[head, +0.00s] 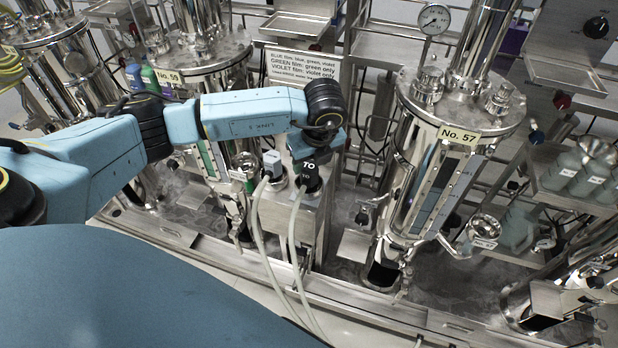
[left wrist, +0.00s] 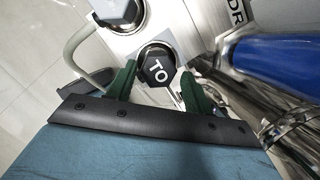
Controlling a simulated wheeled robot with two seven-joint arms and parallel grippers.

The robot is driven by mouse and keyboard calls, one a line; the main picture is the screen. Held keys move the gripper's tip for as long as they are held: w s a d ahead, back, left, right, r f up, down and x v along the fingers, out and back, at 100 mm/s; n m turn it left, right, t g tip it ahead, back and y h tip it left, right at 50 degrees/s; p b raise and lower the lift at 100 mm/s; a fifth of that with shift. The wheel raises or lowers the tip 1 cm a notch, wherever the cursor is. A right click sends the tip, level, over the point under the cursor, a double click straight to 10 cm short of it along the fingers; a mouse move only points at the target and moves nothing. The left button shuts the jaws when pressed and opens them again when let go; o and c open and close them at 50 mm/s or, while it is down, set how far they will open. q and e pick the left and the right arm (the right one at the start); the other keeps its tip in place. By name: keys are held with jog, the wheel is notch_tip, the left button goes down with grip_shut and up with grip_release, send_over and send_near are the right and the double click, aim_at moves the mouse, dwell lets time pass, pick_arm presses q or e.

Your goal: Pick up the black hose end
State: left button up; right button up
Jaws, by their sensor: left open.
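The black hose end (head: 308,175), marked TO, stands upright in the top of a steel box (head: 310,215) in the head view. In the left wrist view the black hose end (left wrist: 157,68) shows its six-sided top between my green fingers. My left gripper (head: 309,158) is over it from above, with one finger on each side (left wrist: 160,76). The jaws are open; I cannot tell whether either finger touches it. A pale hose (head: 293,240) hangs from it. My right gripper is in neither view.
The steel vessel No. 57 (head: 450,150) stands to the right, No. 59 (head: 205,55) to the left. A film sign (head: 302,68) is behind.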

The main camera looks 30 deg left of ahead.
pick_arm(q)
jog(key=b+x, duration=0.1)
jog(key=x, duration=0.4)
jog(key=shift+s+f, duration=0.1)
jog(key=shift+s, duration=0.05)
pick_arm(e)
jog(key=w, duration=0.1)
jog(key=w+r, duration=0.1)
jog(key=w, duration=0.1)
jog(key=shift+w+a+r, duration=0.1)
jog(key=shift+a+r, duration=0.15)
pick_arm(q)
jog(key=c, duration=0.9)
